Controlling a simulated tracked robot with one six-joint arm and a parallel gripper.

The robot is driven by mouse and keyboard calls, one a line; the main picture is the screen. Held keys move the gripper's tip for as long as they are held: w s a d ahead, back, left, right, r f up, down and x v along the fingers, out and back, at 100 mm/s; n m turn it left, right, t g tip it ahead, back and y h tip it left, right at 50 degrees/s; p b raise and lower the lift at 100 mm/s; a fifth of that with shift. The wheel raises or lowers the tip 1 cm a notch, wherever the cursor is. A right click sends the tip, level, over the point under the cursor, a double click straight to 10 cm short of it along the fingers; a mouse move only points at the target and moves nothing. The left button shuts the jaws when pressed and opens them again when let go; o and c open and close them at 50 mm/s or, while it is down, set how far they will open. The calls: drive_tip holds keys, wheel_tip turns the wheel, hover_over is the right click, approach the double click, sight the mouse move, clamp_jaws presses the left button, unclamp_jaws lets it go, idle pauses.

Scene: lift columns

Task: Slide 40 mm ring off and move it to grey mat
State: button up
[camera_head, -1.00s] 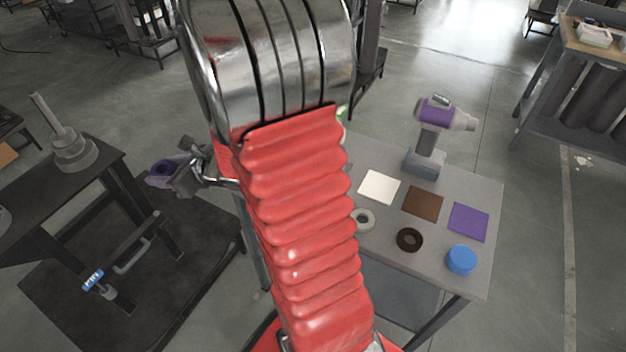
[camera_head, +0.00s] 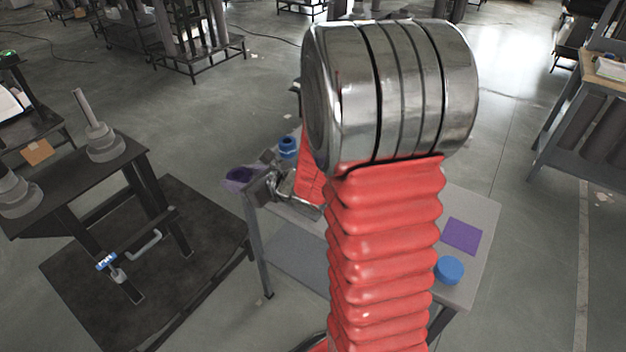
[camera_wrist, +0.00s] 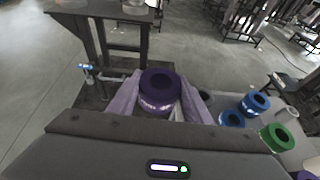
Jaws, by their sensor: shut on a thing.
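My gripper (camera_head: 246,178) is shut on a purple ring (camera_head: 236,177), close to the left corner of the grey table. In the wrist view the purple ring (camera_wrist: 158,90) sits upright between the two fingers, with its round opening facing up. Pale lettering on its side is too small to read. The ring is clear of any column. A grey column with a stepped base (camera_head: 104,142) stands on the black bench at the left. No grey mat can be made out; my arm covers much of the table.
The grey table (camera_head: 478,208) holds a purple mat (camera_head: 462,236) and a blue round piece (camera_head: 449,270). A blue ring piece (camera_head: 287,147) stands at its back left. A green ring (camera_wrist: 277,138) shows in the wrist view. The black bench (camera_head: 62,190) is at the left.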

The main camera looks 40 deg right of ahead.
drive_tip(key=shift+a, duration=0.35)
drive_tip(key=shift+d, duration=0.15)
drive_tip(key=s+d, duration=0.4)
drive_tip(key=d, duration=0.4)
drive_tip(key=s+d+f+n+y, duration=0.1)
drive_tip(key=s+d, duration=0.4)
drive_tip(key=d, duration=0.3)
drive_tip(key=shift+f+g, duration=0.25)
drive_tip(key=shift+g, duration=0.05)
drive_tip(key=shift+f, duration=0.1)
drive_tip(key=shift+w+f, duration=0.1)
drive_tip(key=shift+f, duration=4.3)
